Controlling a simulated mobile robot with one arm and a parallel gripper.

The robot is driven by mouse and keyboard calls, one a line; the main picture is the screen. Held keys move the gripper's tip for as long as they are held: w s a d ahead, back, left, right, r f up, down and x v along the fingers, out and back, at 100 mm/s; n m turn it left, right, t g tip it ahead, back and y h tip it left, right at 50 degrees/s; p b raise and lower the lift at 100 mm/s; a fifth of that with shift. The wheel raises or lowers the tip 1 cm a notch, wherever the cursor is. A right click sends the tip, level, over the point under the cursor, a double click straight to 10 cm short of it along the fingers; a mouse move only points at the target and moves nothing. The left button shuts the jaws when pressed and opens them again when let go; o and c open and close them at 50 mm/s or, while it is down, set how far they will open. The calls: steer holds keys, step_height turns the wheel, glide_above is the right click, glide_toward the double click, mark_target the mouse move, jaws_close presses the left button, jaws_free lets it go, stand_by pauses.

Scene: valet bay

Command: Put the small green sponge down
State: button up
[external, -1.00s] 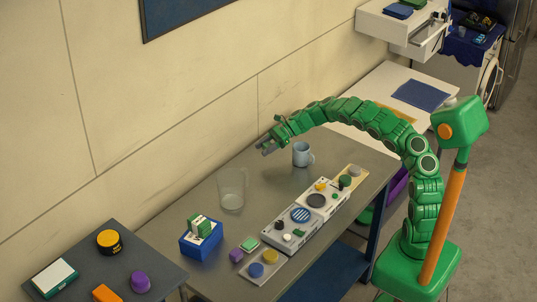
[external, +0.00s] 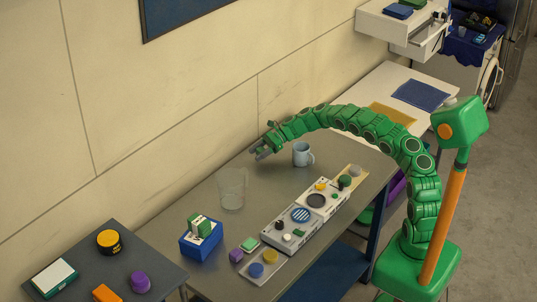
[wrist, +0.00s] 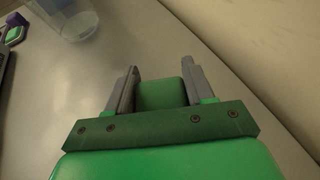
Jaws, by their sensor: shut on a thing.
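My gripper (external: 261,153) reaches out over the back part of the grey table (external: 160,233), near the wall. In the wrist view my gripper (wrist: 160,85) is shut on the small green sponge (wrist: 160,94), which sits between its two grey fingers. The bare grey tabletop lies beyond the fingertips, and the sponge's height above it is hard to tell. In the external view the sponge is too small to make out clearly between the fingers.
A clear glass (external: 231,188) stands left of my gripper, and a light blue mug (external: 302,154) stands to its right. The wall is close behind.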

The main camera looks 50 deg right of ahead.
steer(key=shift+f, duration=1.35)
steer(key=shift+f, duration=0.1)
steer(key=o, duration=1)
steer(key=shift+s+d+r, duration=0.1)
steer(key=shift+d+r, duration=0.05)
steer(key=shift+r, duration=0.05)
steer(key=shift+v, duration=3.6)
